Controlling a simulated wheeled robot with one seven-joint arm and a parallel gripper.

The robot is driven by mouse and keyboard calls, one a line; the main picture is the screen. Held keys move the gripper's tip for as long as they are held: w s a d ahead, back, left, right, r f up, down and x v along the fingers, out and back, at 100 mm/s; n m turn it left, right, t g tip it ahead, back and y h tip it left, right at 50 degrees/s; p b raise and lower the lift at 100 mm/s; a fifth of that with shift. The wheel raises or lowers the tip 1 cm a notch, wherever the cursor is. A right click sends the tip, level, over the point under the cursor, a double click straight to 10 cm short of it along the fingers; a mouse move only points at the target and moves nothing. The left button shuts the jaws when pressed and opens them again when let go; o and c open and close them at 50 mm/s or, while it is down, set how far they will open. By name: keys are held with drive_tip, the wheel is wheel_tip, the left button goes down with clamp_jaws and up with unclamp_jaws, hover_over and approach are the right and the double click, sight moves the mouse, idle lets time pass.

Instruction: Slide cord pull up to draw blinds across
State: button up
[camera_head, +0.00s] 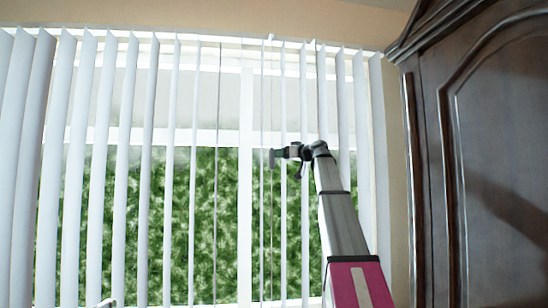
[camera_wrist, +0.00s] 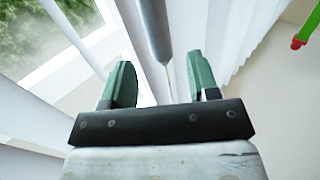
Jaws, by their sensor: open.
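The cord pull (camera_wrist: 155,28) is a grey cylinder in the wrist view, coming in from the top edge and tapering to a tip. A thin cord (camera_wrist: 169,80) runs on from that tip, in line with the gap between my fingers. My gripper (camera_wrist: 160,72) has two green fingers spread apart, with nothing clamped between them. I cannot tell how far the pull is beyond the fingertips. In the head view my gripper (camera_head: 278,155) is small and dark, raised in front of the blinds (camera_head: 128,165) near thin cord lines. The pull is not clear there.
The vertical slats hang partly turned across the window, with green foliage behind. A dark wooden wardrobe (camera_head: 485,150) stands close on the right of my arm. A red and green object (camera_wrist: 300,38) shows at the wrist view's upper right. A pale wall is beside the blinds.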

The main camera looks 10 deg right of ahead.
drive_tip(key=shift+v, duration=1.5)
drive_tip(key=shift+f, duration=0.1)
drive_tip(key=s+a+f+m+g+h, duration=0.1)
drive_tip(key=a+f+m+g+h, duration=0.2)
drive_tip(key=f, duration=2.3)
drive_tip(key=a+f+m+g+h, duration=0.2)
drive_tip(key=f+m+h, duration=0.1)
drive_tip(key=f, duration=2.2)
drive_tip(key=s+a+f+m+g+h, duration=0.1)
drive_tip(key=s+f+g+h, duration=0.1)
drive_tip(key=s+f, duration=0.65)
drive_tip(key=s+a+f+m+g+h, duration=0.15)
drive_tip(key=s+f, duration=0.25)
drive_tip(key=f, duration=1)
drive_tip(key=s+d+f+g+h, duration=0.1)
drive_tip(key=s+f+g+h, duration=0.2)
drive_tip(key=s+f, duration=1.2)
drive_tip(key=shift+s+f+g, duration=0.25)
drive_tip(key=shift+s+g, duration=0.4)
drive_tip(key=shift+s, duration=0.15)
drive_tip(key=shift+m, duration=0.25)
drive_tip(key=shift+c, duration=0.4)
